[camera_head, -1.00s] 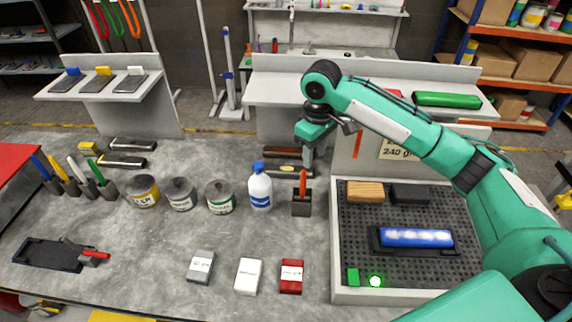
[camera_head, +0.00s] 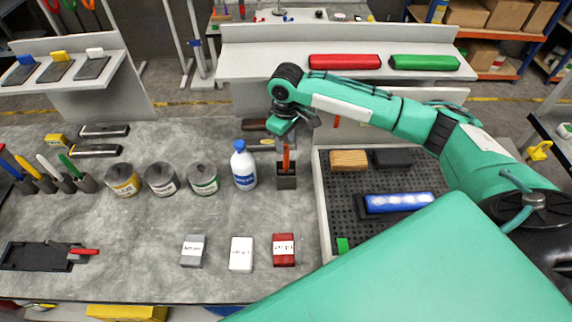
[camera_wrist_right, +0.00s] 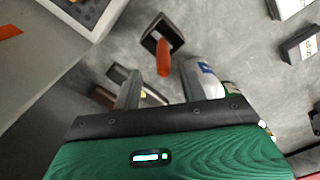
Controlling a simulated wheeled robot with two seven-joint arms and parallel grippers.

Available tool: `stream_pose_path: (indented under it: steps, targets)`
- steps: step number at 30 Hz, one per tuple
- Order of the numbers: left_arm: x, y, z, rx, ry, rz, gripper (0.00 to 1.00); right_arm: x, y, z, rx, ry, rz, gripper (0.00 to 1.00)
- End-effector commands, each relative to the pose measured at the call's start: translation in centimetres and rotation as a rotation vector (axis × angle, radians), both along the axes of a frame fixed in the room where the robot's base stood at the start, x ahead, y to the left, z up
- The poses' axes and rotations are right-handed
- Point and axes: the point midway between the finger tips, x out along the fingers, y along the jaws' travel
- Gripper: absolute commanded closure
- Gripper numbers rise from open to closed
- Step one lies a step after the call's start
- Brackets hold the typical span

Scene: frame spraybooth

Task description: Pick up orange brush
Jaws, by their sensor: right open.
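The orange brush (camera_head: 286,157) stands upright, handle up, in a dark square holder (camera_head: 286,182) on the grey bench. The handle (camera_wrist_right: 163,58) and the holder (camera_wrist_right: 151,42) also show in the right wrist view. My right gripper (camera_head: 287,137) is above and just behind the brush, close to the handle's top. In the wrist view its two fingers (camera_wrist_right: 163,88) are apart with nothing between them, and the orange handle shows just beyond the gap. The brush's lower part is hidden in the holder. My left gripper is not in view.
A white-and-blue bottle (camera_head: 244,168) and several cans (camera_head: 203,179) stand left of the holder. A perforated tray (camera_head: 350,186) with a blue block is to the right. Three small boxes (camera_head: 241,254) sit in front. Dark-handled tools lie behind the holder.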

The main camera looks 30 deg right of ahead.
Motion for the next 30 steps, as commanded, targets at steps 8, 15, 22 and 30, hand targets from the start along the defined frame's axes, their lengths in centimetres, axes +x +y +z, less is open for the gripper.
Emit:
stream_pose_path:
  steps: [8,15,22,30]
  targets:
    - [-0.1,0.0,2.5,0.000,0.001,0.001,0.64,-0.4,0.4,-3.3,0.000,0.004,0.001,0.58]
    - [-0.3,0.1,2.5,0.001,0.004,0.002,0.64,-0.4,0.4,-4.4,0.000,0.000,0.002,0.58]
    - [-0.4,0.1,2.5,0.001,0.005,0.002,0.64,-0.4,0.4,-4.3,0.000,0.000,0.001,0.85]
    - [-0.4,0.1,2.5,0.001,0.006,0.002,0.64,-0.4,0.3,-4.3,0.000,0.000,0.001,1.00]
